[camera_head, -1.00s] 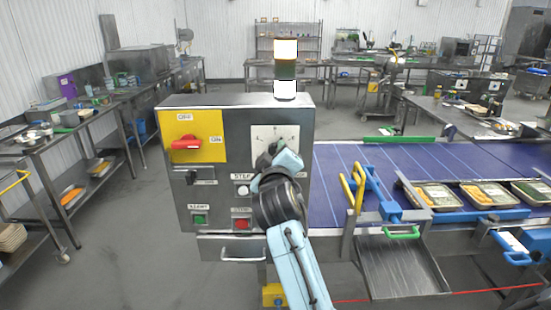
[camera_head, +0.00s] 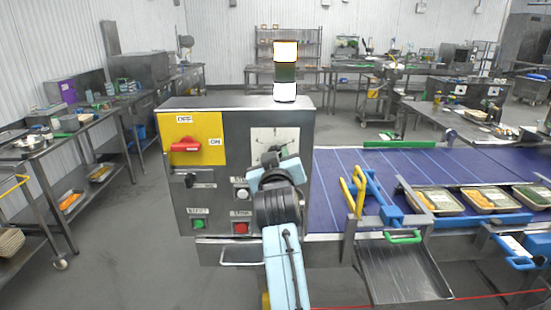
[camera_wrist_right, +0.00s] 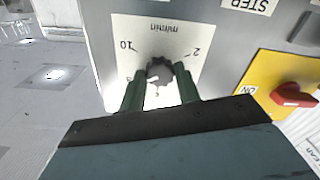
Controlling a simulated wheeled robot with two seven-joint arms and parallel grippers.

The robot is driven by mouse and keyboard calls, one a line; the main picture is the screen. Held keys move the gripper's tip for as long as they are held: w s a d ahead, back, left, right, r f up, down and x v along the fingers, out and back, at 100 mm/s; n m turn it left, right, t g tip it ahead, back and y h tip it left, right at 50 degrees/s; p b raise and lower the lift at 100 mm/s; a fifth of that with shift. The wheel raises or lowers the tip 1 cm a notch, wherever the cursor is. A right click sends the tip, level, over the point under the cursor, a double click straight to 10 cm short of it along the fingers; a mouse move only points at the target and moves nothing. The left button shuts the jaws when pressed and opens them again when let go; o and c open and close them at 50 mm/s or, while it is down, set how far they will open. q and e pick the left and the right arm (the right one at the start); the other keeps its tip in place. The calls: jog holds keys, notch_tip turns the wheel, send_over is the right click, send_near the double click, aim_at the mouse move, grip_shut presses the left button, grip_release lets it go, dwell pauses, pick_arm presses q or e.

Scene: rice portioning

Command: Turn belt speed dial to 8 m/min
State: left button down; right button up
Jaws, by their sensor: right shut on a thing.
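The belt speed dial is a dark, ridged knob (camera_wrist_right: 160,70) on a white scale plate (camera_wrist_right: 128,32) marked "m/min", with 10 and 2 legible. The plate looks upside down in the right wrist view. My right gripper (camera_wrist_right: 160,84) is shut on the dial, with one green finger on each side of it. The number the dial points to cannot be read. In the head view the white plate (camera_head: 286,134) shows on the control box, and my right gripper (camera_head: 272,158) covers most of the dial. My left gripper is not in view.
The control box (camera_head: 242,105) also carries a red switch (camera_head: 186,146) on a yellow plate, a green button (camera_head: 199,224) and a red button (camera_head: 241,228). To its right, the blue belt (camera_head: 330,175) carries filled trays (camera_head: 437,201) behind blue and yellow handles.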

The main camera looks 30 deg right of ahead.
jog(key=o, duration=1)
jog(key=shift+c, duration=0.2)
notch_tip(320, 180, up, 10)
dwell(0.4)
